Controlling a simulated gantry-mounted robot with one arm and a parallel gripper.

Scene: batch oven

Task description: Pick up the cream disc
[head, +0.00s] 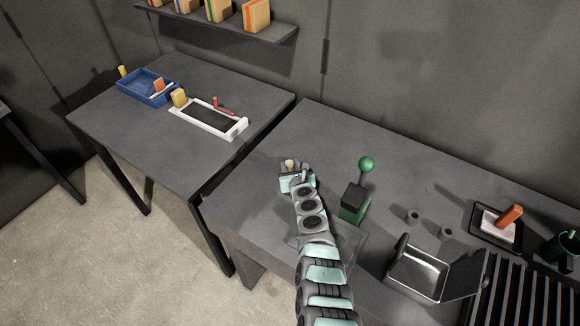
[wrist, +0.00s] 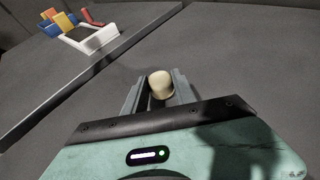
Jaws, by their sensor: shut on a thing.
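The cream disc (wrist: 161,84) is a small pale rounded piece between the two fingers of my gripper (wrist: 160,92) in the wrist view. My gripper is shut on it. In the head view the cream disc (head: 290,164) shows at the tip of my gripper (head: 291,170), over the left part of the right-hand table. The fingers hide part of its sides. I cannot tell whether it touches the tabletop.
A green-and-black block (head: 354,203) and a green ball (head: 366,164) stand right of my gripper. An open metal box (head: 418,272) lies further right. A white frame (head: 208,121) and a blue bin (head: 146,88) are on the left table, across a gap.

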